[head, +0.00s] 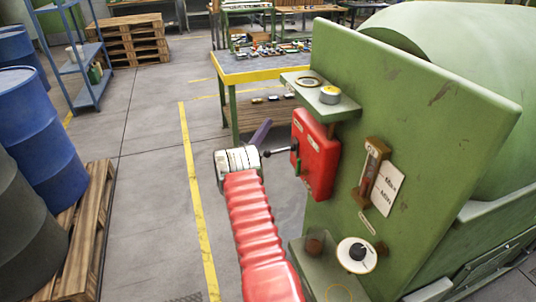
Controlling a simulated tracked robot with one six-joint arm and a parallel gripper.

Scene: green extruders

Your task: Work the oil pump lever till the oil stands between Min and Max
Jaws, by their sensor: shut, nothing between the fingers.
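A red box (316,155) is mounted on the edge of the green machine's panel. A short lever (278,152) with a dark ball end sticks out of it to the left, roughly level. Right of the box is a brown-framed sight glass (371,172) with a white marked card (388,190) beside it. The oil level and the card's writing are too small to read surely. My gripper (262,132) shows as a narrow purple end beyond my pale wrist, just left of the red box and close to the lever. It is shut and empty; whether it touches the lever cannot be told.
A small shelf (300,88) with a yellow-topped part juts out above the red box. A white dial (357,254) sits below the sight glass. Behind stands a workbench (240,72) with small parts. Blue barrels (38,130) stand at left; the floor between is clear.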

